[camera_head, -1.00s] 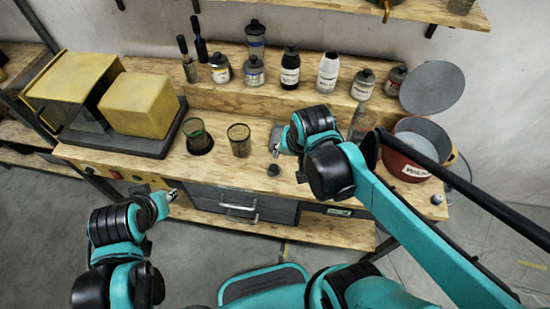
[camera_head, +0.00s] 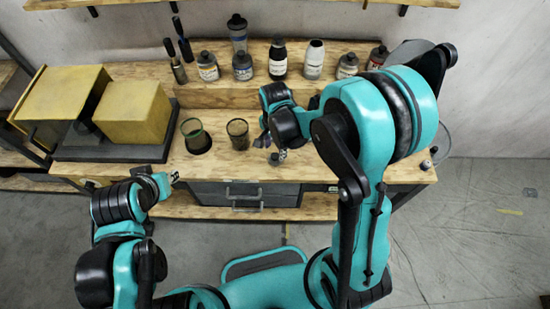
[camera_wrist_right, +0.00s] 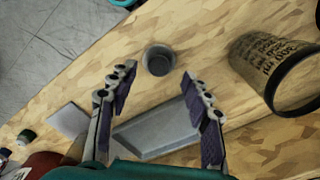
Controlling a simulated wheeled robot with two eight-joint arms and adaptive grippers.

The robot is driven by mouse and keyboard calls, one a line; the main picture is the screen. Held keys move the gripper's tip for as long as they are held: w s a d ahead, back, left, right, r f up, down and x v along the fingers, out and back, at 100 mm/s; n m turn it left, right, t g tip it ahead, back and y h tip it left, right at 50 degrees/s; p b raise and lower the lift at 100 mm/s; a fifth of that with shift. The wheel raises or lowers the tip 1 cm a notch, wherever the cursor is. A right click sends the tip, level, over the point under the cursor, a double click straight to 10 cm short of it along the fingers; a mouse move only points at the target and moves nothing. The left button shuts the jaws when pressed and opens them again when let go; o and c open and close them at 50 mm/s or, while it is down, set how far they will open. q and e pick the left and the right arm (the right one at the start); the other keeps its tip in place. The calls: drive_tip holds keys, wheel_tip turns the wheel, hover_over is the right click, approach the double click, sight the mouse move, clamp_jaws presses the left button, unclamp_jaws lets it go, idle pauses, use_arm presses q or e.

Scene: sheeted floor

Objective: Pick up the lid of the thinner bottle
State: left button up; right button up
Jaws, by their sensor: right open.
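A small dark round lid (camera_wrist_right: 158,60) lies on the wooden bench in the right wrist view. It sits just beyond my right gripper (camera_wrist_right: 156,77), roughly midway between the fingertips. That gripper is open with nothing between its fingers. Several bottles (camera_head: 278,60) stand on the raised shelf; I cannot read which one is the thinner bottle. My left gripper (camera_head: 174,177) is near the bench's front edge; its jaws are too small to judge.
A grey tray (camera_wrist_right: 165,130) lies under the fingers. A yellow box (camera_head: 133,112) stands at left.

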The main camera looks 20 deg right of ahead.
sight(275, 155)
drive_tip(key=shift+f, duration=1.6)
drive_tip(key=c, duration=0.9)
drive_tip(key=shift+r, duration=0.1)
